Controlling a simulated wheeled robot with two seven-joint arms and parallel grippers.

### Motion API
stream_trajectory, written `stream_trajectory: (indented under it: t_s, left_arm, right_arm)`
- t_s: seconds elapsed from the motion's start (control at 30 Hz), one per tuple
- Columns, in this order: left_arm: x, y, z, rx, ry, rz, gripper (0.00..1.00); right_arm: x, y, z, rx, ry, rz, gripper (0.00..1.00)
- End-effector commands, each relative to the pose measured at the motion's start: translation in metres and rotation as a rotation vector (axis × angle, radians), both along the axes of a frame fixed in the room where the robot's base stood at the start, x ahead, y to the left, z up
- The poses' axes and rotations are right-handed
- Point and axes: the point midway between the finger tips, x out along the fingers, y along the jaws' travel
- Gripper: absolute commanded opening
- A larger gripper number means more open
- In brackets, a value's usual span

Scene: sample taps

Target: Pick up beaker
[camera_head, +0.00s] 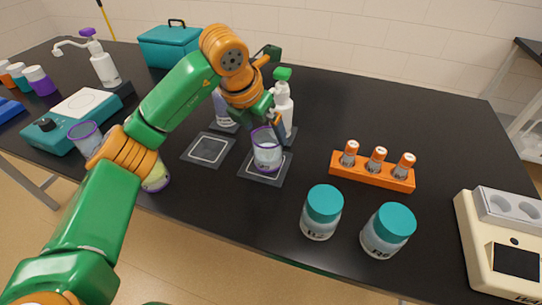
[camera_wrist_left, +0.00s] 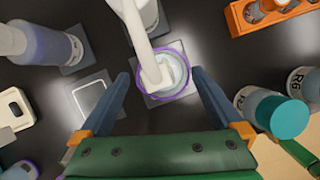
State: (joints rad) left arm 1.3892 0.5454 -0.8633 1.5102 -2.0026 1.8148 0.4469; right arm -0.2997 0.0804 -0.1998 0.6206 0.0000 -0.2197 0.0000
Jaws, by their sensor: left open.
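A clear beaker with a purple rim (camera_head: 267,155) stands upright on a dark square pad with a light outline (camera_head: 258,181). A white dispenser with a green top (camera_head: 283,100) stands right behind it. In the left wrist view the dispenser's white spout (camera_wrist_left: 148,45) reaches over the beaker (camera_wrist_left: 174,88) and hides part of it. My left gripper (camera_head: 268,122) is just above and behind the beaker in the head view. In the left wrist view its two fingers (camera_wrist_left: 160,80) are apart, one toward each side of the beaker, with nothing gripped.
A second pad (camera_head: 208,149) lies empty to the left. An orange rack with several vials (camera_head: 372,172) and two teal-lidded jars (camera_head: 322,212) (camera_head: 387,231) stand to the right. Another purple-rimmed beaker (camera_head: 87,138) is by the teal device (camera_head: 60,133). A cream machine (camera_head: 500,245) is far right.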

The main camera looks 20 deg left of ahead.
Motion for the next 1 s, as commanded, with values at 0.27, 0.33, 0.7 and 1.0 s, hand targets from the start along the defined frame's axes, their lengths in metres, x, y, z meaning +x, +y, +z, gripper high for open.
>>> stream_trajectory:
  t_s: [0.27,0.33,0.7,1.0]
  left_arm:
    - [0.006,-0.006,-0.038,-0.001,0.008,-0.002,1.0]
    - [0.009,-0.009,-0.052,-0.002,0.006,-0.002,1.0]
    - [0.016,-0.01,-0.069,0.0,0.0,-0.002,0.89]
    - [0.016,-0.01,-0.069,0.0,-0.001,-0.002,0.18]
  right_arm:
    - [-0.002,0.0,0.015,0.0,0.004,0.0,0.0]
    - [-0.002,0.0,0.019,0.0,0.004,0.0,0.0]
    - [-0.002,0.0,0.018,0.0,0.003,0.0,0.0]
    - [-0.001,0.0,0.018,0.001,0.001,0.0,0.0]
